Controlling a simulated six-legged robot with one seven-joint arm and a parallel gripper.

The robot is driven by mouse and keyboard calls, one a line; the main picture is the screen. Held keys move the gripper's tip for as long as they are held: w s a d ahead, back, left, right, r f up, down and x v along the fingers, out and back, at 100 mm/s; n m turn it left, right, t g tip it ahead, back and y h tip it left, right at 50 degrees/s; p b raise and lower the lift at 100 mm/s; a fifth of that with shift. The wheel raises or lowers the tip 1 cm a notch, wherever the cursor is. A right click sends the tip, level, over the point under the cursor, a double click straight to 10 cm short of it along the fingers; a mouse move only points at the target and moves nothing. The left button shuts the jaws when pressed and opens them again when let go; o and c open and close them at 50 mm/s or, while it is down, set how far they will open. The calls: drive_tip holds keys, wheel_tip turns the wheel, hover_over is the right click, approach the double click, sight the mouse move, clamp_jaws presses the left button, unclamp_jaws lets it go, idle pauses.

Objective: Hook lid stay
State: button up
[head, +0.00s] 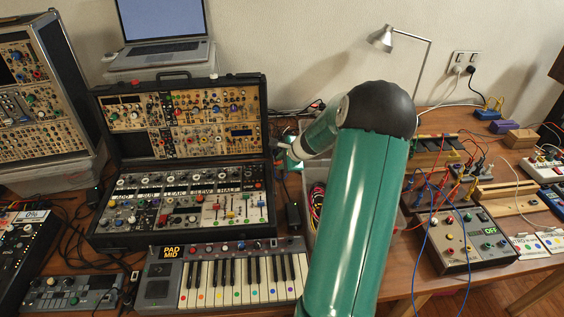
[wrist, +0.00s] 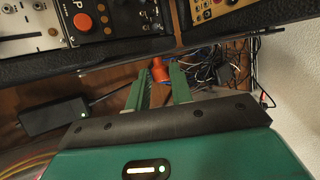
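The open synth case has an upright lid (head: 182,80) full of modules and a lower base (head: 95,240). My gripper (head: 283,153) is at the right side of the case, near the joint between lid and base. In the wrist view my gripper (wrist: 160,78) has its two green fingers apart, so it looks open. A small orange-red piece (wrist: 158,70) shows at the fingertips, between them; whether they touch it is unclear. A thin dark rod (wrist: 115,66) runs along the case edge just beyond, possibly the lid stay. Its ends and any hook are not clear.
A keyboard (head: 235,275) stands in front of the case and a laptop (head: 165,35) behind it. A black power brick (wrist: 54,116) and loose cables (wrist: 210,72) lie close to my gripper. A lamp (head: 385,38) and patch boxes (head: 465,240) stand to the right.

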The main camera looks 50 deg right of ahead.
drive_tip(key=o, duration=0.3)
drive_tip(key=shift+r, duration=0.1)
drive_tip(key=v, duration=1.3)
drive_tip(key=shift+s+r, duration=0.2)
drive_tip(key=a+r+n+g, duration=0.1)
drive_tip(key=a+r+n, duration=0.25)
drive_tip(key=a, duration=0.55)
drive_tip(key=w+a+r+n+y, duration=0.1)
drive_tip(key=a+r+n, duration=0.1)
drive_tip(key=a+n, duration=0.5)
drive_tip(key=a+r+n+g, duration=0.1)
drive_tip(key=a+r+n, duration=0.15)
drive_tip(key=a, duration=0.75)
drive_tip(key=s+a+r+n, duration=0.1)
drive_tip(key=s+a+n, duration=0.4)
drive_tip(key=s+a, duration=0.1)
drive_tip(key=s+a+r+n, duration=0.2)
drive_tip(key=s+a+n, duration=0.4)
drive_tip(key=a, duration=0.3)
drive_tip(key=shift+s+a+r+n+h, duration=0.25)
drive_tip(key=shift+s+n+h, duration=0.05)
drive_tip(key=shift+s, duration=0.15)
